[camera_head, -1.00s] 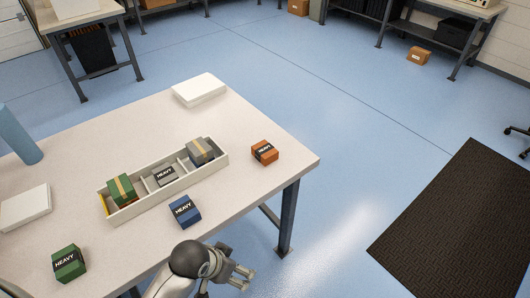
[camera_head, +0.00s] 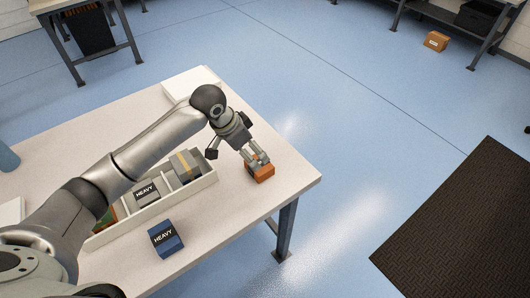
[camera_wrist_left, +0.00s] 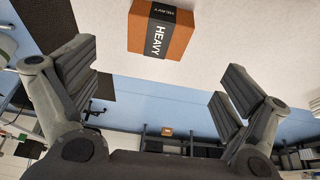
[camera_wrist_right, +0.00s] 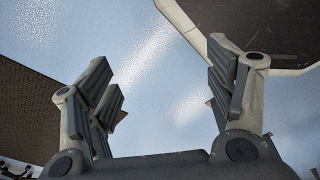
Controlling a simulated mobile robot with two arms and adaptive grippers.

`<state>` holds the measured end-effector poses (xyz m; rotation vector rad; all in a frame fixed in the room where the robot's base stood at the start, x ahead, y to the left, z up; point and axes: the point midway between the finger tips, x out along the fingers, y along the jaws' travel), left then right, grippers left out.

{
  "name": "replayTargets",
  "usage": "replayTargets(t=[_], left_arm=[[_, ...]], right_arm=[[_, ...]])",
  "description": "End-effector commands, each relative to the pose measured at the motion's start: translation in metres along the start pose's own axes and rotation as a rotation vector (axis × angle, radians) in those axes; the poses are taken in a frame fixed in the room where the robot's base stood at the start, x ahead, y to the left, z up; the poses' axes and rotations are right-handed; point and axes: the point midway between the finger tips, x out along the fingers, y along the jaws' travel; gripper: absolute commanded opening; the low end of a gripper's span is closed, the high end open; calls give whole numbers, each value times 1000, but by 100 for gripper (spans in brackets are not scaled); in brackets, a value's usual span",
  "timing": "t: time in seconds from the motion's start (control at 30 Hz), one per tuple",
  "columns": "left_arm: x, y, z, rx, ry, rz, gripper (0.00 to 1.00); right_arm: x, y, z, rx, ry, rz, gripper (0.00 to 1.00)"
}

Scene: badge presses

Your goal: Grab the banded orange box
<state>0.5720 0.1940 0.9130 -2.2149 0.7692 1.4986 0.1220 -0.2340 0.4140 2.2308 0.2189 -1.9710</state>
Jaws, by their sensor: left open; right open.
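The orange box (camera_head: 261,174) stands on the white table near its right corner. In the left wrist view, the orange box (camera_wrist_left: 182,44) shows a black band reading HEAVY. My left gripper (camera_head: 257,159) is open, reaching down over the box in the head view. In the left wrist view the box lies ahead between the spread fingers, near the top edge, not gripped. In the head view the fingers hide part of the box. My right gripper (camera_wrist_right: 160,72) is open and empty over blue floor, away from the box; it is out of the head view.
A divided tray (camera_head: 149,212) holds a grey HEAVY box (camera_head: 145,193) and a grey box with a tan band (camera_head: 185,166). A blue HEAVY box (camera_head: 165,239) stands in front. My left arm hides part of the tray. A white slab (camera_head: 180,90) lies behind.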

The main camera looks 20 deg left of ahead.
Motion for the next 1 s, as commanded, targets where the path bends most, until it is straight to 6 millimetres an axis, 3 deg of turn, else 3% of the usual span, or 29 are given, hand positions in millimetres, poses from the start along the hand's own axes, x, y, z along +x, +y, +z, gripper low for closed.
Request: replayTargets(t=[0.13, 0.3, 0.43, 0.57, 0.77, 1.0], left_arm=[[19, 0, 0, -2, -5, 3, 96], [44, -1, 0, -3, -3, 1, 96], [54, -1, 0, 0, -2, 0, 96], [63, -2, 0, -2, -4, 1, 96], [90, -3, 0, -2, -3, 1, 96], [106, -3, 0, 0, -2, -1, 96]], right_arm=[[-2, 0, 0, 0, 0, -1, 77], [-6, -7, 42, 0, -63, -9, 77], [-8, -11, 61, -1, -90, -13, 77], [-10, -9, 51, -1, -76, -11, 77], [-13, -4, 14, -1, -19, -5, 77], [-13, -4, 19, -1, -28, -5, 77]])
